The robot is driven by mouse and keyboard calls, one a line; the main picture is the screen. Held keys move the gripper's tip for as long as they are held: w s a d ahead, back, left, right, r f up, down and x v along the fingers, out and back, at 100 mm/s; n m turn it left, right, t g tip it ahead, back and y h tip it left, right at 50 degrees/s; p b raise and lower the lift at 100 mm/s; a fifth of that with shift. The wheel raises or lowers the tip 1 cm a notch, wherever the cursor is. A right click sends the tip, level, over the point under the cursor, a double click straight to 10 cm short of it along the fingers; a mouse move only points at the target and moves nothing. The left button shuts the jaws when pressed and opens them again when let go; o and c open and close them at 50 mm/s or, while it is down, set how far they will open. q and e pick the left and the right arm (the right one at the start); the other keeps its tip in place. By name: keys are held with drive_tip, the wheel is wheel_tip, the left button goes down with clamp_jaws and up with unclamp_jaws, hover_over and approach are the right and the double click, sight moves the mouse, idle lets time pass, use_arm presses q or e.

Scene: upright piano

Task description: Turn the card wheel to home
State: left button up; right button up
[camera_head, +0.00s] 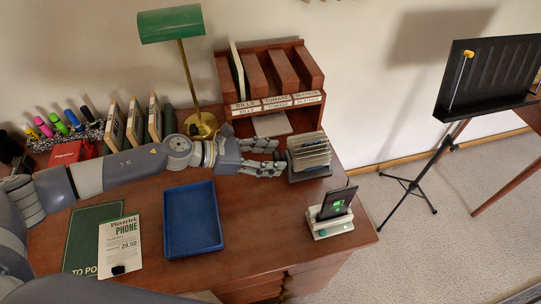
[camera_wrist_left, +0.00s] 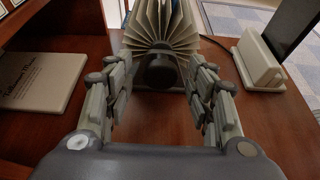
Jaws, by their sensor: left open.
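The card wheel (camera_head: 310,157), a fan of pale cards on a dark base, stands near the desk's right edge. In the left wrist view its cards (camera_wrist_left: 165,22) spread out at the top, with a dark round knob (camera_wrist_left: 160,73) facing me. My left gripper (camera_head: 279,159) is open and reaches in from the left, its fingertips close to the wheel's left side. In the left wrist view the open fingers (camera_wrist_left: 162,85) stand on either side of the knob. I cannot tell whether they touch it. The card lettering is too small to read. My right gripper is not in view.
A pigeonhole rack (camera_head: 268,105) and brass lamp (camera_head: 202,124) stand behind the arm. A phone on a white dock (camera_head: 333,228) sits front right of the wheel. A blue tray (camera_head: 192,245) lies in front. A booklet (camera_wrist_left: 38,82) lies left in the wrist view.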

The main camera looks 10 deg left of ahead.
use_arm(q)
drive_tip(key=shift+d, duration=0.1)
drive_tip(key=shift+c, duration=0.6)
drive_tip(key=c, duration=1)
drive_tip(key=shift+o, duration=0.2)
drive_tip(key=shift+f, duration=0.1)
drive_tip(key=shift+w+f+n+g+b, duration=0.1)
drive_tip(key=shift+w+n+g+b, duration=0.05)
drive_tip(key=shift+n+g+b, duration=0.7)
drive_tip(key=shift+n+h, duration=0.4)
drive_tip(key=shift+n, duration=0.25)
